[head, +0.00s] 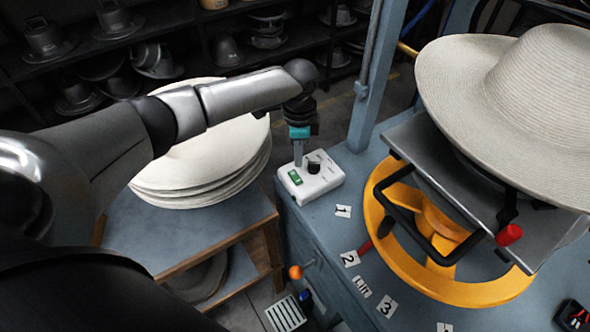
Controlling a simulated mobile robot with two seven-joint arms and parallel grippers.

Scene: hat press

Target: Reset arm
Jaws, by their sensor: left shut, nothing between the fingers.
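My left arm reaches in from the left across the picture. Its gripper (299,160) points down and is shut and empty, with the fingertips over a small white control box (318,189). The box has a green switch (295,177) and a black knob (314,167) and sits on the blue press table (325,240). The fingertips are close to the green switch and knob; I cannot tell whether they touch the box. My right gripper is not in view.
A large pale hat (520,95) sits on the press at right, above a yellow ring (470,292). A red-ended handle (508,235) sticks out there. A stack of pale hat blanks (215,165) stands on a wooden-sided stand (190,235). A blue post (375,80) rises behind the control box.

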